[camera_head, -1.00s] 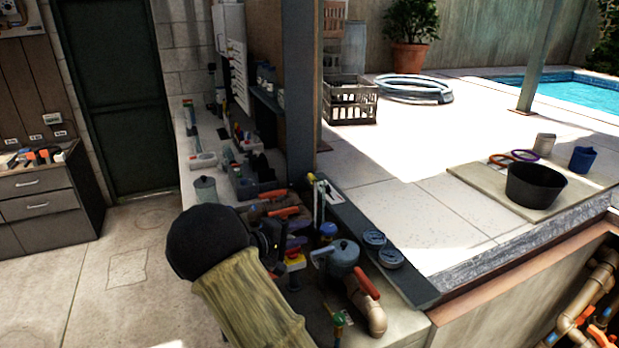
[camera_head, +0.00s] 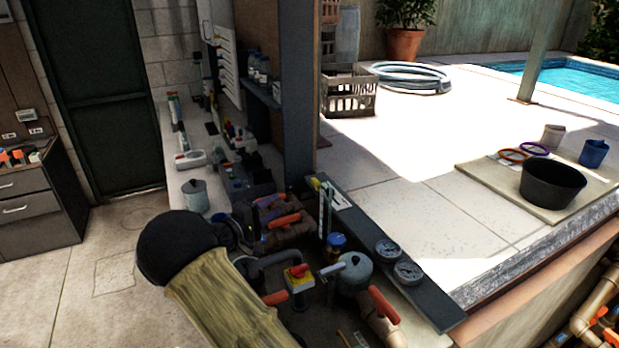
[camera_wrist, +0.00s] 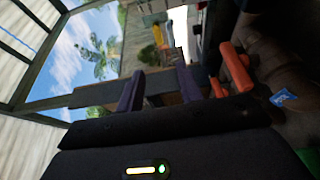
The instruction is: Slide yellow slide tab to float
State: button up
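A small yellow piece (camera_head: 316,184), which looks like the slide tab, sits near the top of an upright clear gauge (camera_head: 325,212) on the grey ledge. No float can be clearly made out in the gauge. A yellow shape also shows in the wrist view (camera_wrist: 158,34), beyond my fingers, but I cannot tell if it is the tab. My gripper (camera_wrist: 160,88) shows two purple fingers apart with nothing between them. In the head view, my gripper (camera_head: 268,205) is partly hidden among dark pipes, left of the gauge and apart from it.
Orange valve handles (camera_head: 285,220) and a red-and-yellow switch (camera_head: 298,275) stand close to my arm. A grey lidded pot (camera_head: 354,272) and two round dials (camera_head: 398,260) are right of them. The paved deck (camera_head: 400,150) behind is open.

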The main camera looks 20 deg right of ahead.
aim_at(312, 183)
jog(key=shift+s+r, duration=0.1)
jog(key=shift+d, duration=0.1)
jog(key=p+x, duration=0.6)
jog(key=x, duration=1.1)
jog(key=shift+d, duration=0.1)
grip_shut()
